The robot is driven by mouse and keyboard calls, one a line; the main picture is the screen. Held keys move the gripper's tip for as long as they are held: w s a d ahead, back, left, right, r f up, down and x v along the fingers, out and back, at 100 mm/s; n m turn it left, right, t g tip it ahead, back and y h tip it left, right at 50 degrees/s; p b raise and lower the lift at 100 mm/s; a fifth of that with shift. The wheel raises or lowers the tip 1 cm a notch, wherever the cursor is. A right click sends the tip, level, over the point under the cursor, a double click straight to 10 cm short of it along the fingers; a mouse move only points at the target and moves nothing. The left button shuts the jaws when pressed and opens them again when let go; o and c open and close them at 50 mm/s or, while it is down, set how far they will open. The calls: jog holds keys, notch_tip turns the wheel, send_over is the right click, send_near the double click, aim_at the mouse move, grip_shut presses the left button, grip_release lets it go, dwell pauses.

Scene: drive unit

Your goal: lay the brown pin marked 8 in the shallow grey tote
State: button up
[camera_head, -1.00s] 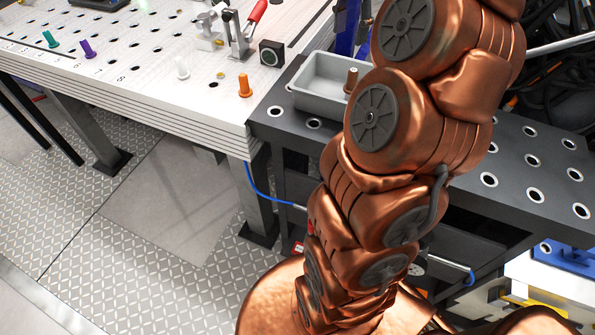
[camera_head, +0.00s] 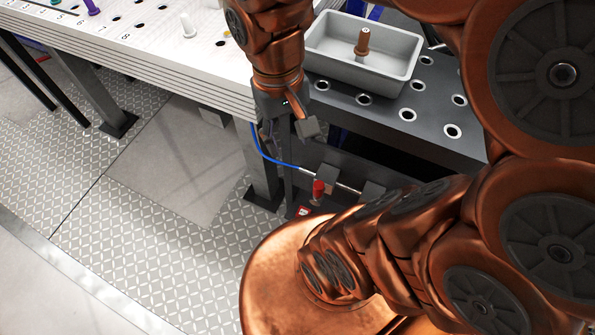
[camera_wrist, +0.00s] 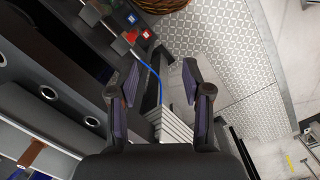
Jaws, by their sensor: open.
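The grey tote (camera_head: 338,71) is a shallow open tray on the dark perforated bench. A brown pin (camera_head: 362,42) stands upright inside it, apart from the walls. It also shows at the lower left of the wrist view (camera_wrist: 31,153). No number can be read on it. My gripper (camera_head: 289,131) hangs left of and below the tote in the head view, in front of the corner where the benches meet. In the wrist view its two fingers (camera_wrist: 161,72) are spread apart with nothing between them.
The white perforated bench (camera_head: 150,47) is at the left, with a white pin (camera_head: 187,27) and a purple pin (camera_head: 91,7) on it. A blue cable (camera_head: 262,150) and a red-handled fitting (camera_head: 318,188) are below my gripper. The floor at left is clear.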

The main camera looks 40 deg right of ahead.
jog(key=s+a+f+n, duration=0.2)
jog(key=s+f, duration=0.2)
jog(key=s, duration=0.1)
jog(key=shift+s, duration=0.25)
